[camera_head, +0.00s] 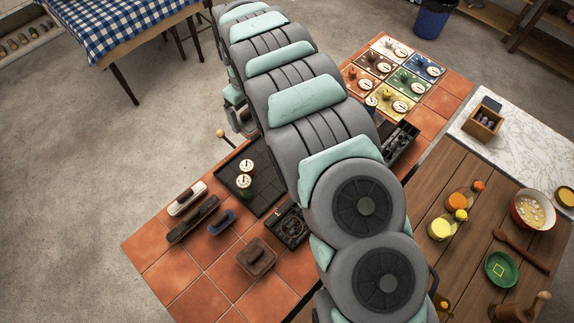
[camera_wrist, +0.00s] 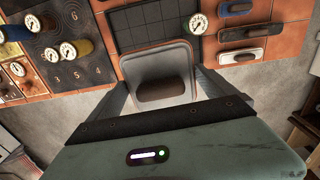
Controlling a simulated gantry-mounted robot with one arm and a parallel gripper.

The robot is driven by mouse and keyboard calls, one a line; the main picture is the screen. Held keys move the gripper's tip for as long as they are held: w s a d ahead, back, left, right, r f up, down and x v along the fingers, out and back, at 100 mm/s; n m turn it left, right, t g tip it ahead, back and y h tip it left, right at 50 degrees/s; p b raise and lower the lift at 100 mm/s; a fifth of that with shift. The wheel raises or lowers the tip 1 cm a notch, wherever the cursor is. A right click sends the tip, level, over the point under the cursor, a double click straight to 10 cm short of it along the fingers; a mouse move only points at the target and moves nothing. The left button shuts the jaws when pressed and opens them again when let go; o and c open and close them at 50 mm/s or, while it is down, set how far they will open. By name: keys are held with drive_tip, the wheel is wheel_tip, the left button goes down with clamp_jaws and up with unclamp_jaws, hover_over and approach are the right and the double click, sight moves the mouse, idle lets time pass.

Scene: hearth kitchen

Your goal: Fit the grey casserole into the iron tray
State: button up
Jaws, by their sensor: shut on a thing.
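My gripper (camera_wrist: 165,92) is shut on the grey casserole (camera_wrist: 182,58), a pale grey rounded shape with a brown oval patch, seen between the fingers in the wrist view. The dark iron tray (camera_wrist: 148,28) with a grid pattern lies just beyond the casserole in that view. In the head view the dark gridded tray (camera_head: 265,193) lies on the tiled counter, partly behind my arm. There, the gripper end is mostly hidden behind my arm near the counter's far-left edge. Whether the casserole touches the tray cannot be told.
Two dial-topped jars (camera_head: 245,182) stand at the gridded tray. Handled blocks, one white (camera_head: 187,198), one blue (camera_head: 221,223) and one brown (camera_head: 257,257), lie nearby. Coloured panels with dials (camera_head: 393,78) are at the far right. A wooden knob (camera_head: 220,133) sticks up at the counter edge.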

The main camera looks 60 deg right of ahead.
drive_tip(key=s+d+f+b, duration=0.1)
drive_tip(key=s+d+f, duration=0.2)
drive_tip(key=s, duration=0.2)
drive_tip(key=s+d+f+b, duration=0.1)
drive_tip(key=s+d+f, duration=0.1)
drive_tip(key=s+d, duration=0.3)
drive_tip(key=shift+m, duration=0.3)
drive_tip(key=shift+s+a+f+b, duration=0.15)
drive_tip(key=shift+a+f+b, duration=0.15)
drive_tip(key=shift+f, duration=2.9)
drive_tip(key=shift+s+a+f+b, duration=0.1)
drive_tip(key=shift+a+f+b, duration=0.25)
drive_tip(key=shift+f, duration=2.8)
drive_tip(key=shift+s+a+f+b, duration=0.15)
drive_tip(key=shift+f+b, duration=0.3)
drive_tip(key=shift+f, duration=2.75)
drive_tip(key=shift+s+d+f, duration=0.1)
drive_tip(key=shift+f, duration=0.2)
drive_tip(key=shift+f+b, duration=0.2)
drive_tip(key=shift+b, duration=0.1)
drive_tip(key=o, duration=1.6)
drive_tip(key=shift+c, duration=0.2)
